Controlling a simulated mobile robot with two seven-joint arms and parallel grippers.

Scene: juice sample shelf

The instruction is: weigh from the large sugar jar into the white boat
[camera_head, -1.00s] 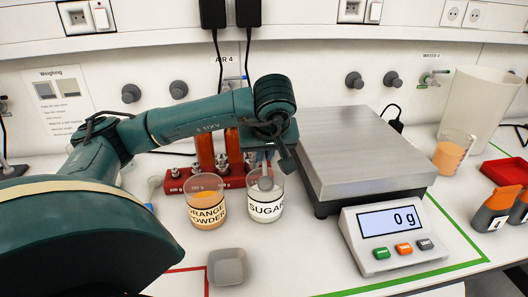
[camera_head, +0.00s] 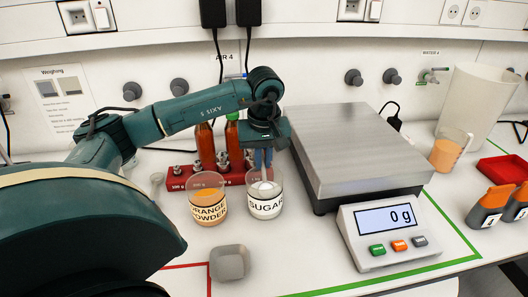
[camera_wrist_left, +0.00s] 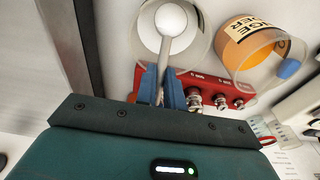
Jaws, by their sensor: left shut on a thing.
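The sugar jar (camera_head: 265,207), a clear glass with a "SUGAR" label, stands left of the scale. It also shows at the top of the wrist view (camera_wrist_left: 204,45). My left gripper (camera_head: 263,161) is above it, pointing down. Its blue fingers (camera_wrist_left: 161,88) are shut on the handle of a spoon (camera_wrist_left: 172,20), whose rounded white bowl is at the jar's mouth. I cannot tell how much sugar is on it. A pale grey weighing boat (camera_head: 230,263) lies on the bench in front. The scale's display (camera_head: 387,218) reads 0 g and its steel plate (camera_head: 355,150) is empty. My right gripper is not in view.
An orange powder jar (camera_head: 207,207) stands close left of the sugar jar. Behind are a red weight block (camera_head: 180,182) and orange bottles (camera_head: 205,137). Another spoon (camera_head: 156,185) stands further left. A beaker of orange liquid (camera_head: 450,150) and a red tray (camera_head: 503,169) are at right.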

